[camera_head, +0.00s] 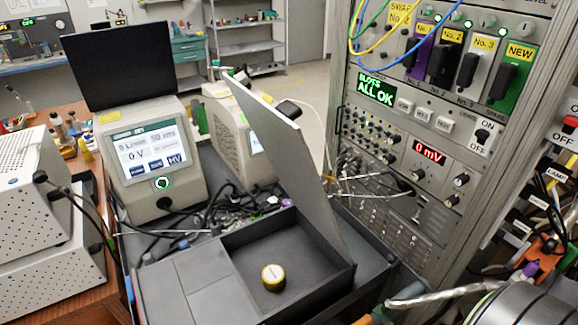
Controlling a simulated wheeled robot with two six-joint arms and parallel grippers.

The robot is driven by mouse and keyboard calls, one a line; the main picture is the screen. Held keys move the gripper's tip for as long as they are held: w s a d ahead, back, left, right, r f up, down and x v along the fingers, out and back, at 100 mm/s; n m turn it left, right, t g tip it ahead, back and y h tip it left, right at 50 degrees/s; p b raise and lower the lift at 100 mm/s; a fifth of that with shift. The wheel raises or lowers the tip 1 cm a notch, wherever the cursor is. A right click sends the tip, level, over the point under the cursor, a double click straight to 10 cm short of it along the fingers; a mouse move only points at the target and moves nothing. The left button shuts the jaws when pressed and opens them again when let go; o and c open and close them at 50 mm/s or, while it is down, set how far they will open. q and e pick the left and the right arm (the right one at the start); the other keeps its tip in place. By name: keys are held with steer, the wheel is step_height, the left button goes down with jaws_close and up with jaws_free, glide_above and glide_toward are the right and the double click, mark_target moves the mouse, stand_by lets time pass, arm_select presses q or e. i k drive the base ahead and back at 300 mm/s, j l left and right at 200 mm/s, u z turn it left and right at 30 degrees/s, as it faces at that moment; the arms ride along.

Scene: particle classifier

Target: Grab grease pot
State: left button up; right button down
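A small round pot with a yellow side and a pale top (273,278), which looks like the grease pot, stands upright in an open dark grey box (235,255). It sits on the bare floor of the box's right compartment, apart from the walls. The box's flat grey lid (290,160) stands raised and tilted behind the compartment. Neither of my grippers shows in the head view, and nothing touches the pot.
A tall instrument rack (430,150) with slots and switches stands on the right. A device with a screen (150,165) stands behind the box. Cables (240,205) clutter the bench behind the box. A thick grey hose (445,295) crosses at the lower right.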

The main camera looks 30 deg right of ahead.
mark_target(273, 280)
steer(key=k+l, duration=0.1)
steer(key=l, duration=0.7)
steer(key=k+l, duration=0.15)
steer(key=l, duration=0.25)
steer(key=k+l, duration=0.1)
steer(key=l, duration=0.3)
